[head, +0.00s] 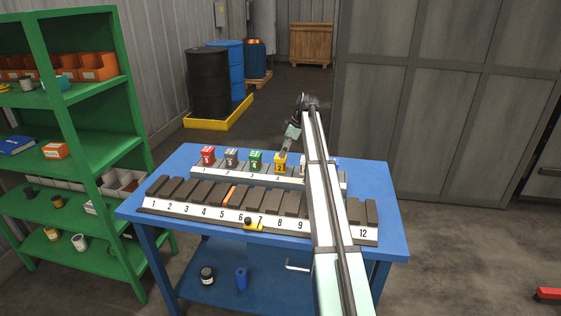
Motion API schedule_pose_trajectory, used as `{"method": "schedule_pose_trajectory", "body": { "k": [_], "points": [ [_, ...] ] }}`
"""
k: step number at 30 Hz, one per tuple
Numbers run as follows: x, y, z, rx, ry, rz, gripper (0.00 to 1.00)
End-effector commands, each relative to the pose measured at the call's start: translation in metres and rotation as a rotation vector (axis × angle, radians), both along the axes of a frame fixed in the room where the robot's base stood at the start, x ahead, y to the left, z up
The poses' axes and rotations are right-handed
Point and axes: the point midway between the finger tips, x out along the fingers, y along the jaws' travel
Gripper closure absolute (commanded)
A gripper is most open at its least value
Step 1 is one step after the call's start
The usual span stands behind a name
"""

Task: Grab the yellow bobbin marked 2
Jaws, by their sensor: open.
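The yellow bobbin marked 2 (280,161) stands in the back row of a rack on the blue table, right of the green bobbin (255,160). My gripper (286,150) is just above and behind the yellow bobbin, at the end of my arm, which reaches in from the lower right. The gripper is small in this view and its jaws are open. I cannot tell whether the fingers touch or surround the bobbin.
A red bobbin (208,155) and a grey bobbin (231,157) stand further left in the row. A numbered rack (190,210) of dark slots is in front, with a yellow piece (254,224) at its front edge. Green shelves (90,180) stand left. My arm hides part of the right side.

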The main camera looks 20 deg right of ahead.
Motion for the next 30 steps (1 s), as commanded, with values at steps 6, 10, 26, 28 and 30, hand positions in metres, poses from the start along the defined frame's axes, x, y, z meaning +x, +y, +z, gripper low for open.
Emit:
{"method": "schedule_pose_trajectory", "body": {
  "k": [6,10,26,28,30],
  "points": [
    [0.005,0.007,-0.02,-0.001,-0.001,0.0,0.17],
    [0.006,0.008,-0.023,-0.001,-0.002,-0.001,0.17],
    [0.019,0.021,-0.071,-0.001,-0.001,0.0,0.17],
    [0.019,0.021,-0.072,-0.001,-0.001,0.0,0.17],
    [0.019,0.021,-0.071,-0.001,-0.002,-0.001,0.17]
  ]
}}
